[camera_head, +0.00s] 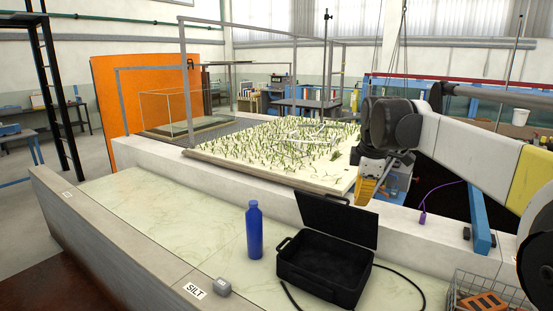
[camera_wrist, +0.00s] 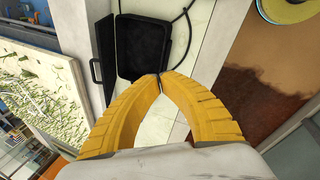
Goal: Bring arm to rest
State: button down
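My arm reaches in from the right in the head view. My gripper (camera_head: 366,190) has yellow fingers and points down, above and behind the open black case. In the wrist view the two ribbed fingers of my gripper (camera_wrist: 160,77) curve together and their tips meet. I see nothing held between them. The black case (camera_head: 322,281) stands open with its lid up, and its inside looks empty. It also shows in the wrist view (camera_wrist: 143,48), beyond the fingertips and apart from them as far as I can tell.
A blue bottle (camera_head: 254,230) stands left of the case. A small grey block (camera_head: 221,287) sits by a SILT label (camera_head: 195,291). A wire basket (camera_head: 475,292) is at the lower right. A planted bed (camera_head: 275,150) with a grey frame lies behind the ledge. A black cable runs beside the case.

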jog(key=s+a+f+m+t+b, duration=0.1)
jog(key=s+f+m, duration=0.4)
jog(key=s, duration=0.5)
jog(key=s+a+f+m+t+b, duration=0.1)
jog(key=s+f+m+b, duration=0.2)
jog(key=s+f+m, duration=0.2)
jog(key=s+a+f+m+t+b, duration=0.1)
jog(key=s+f+m+b, duration=0.2)
jog(key=s+f, duration=0.7)
jog(key=s+m, duration=0.2)
jog(key=s, duration=0.4)
jog(key=shift+f+m, duration=0.3)
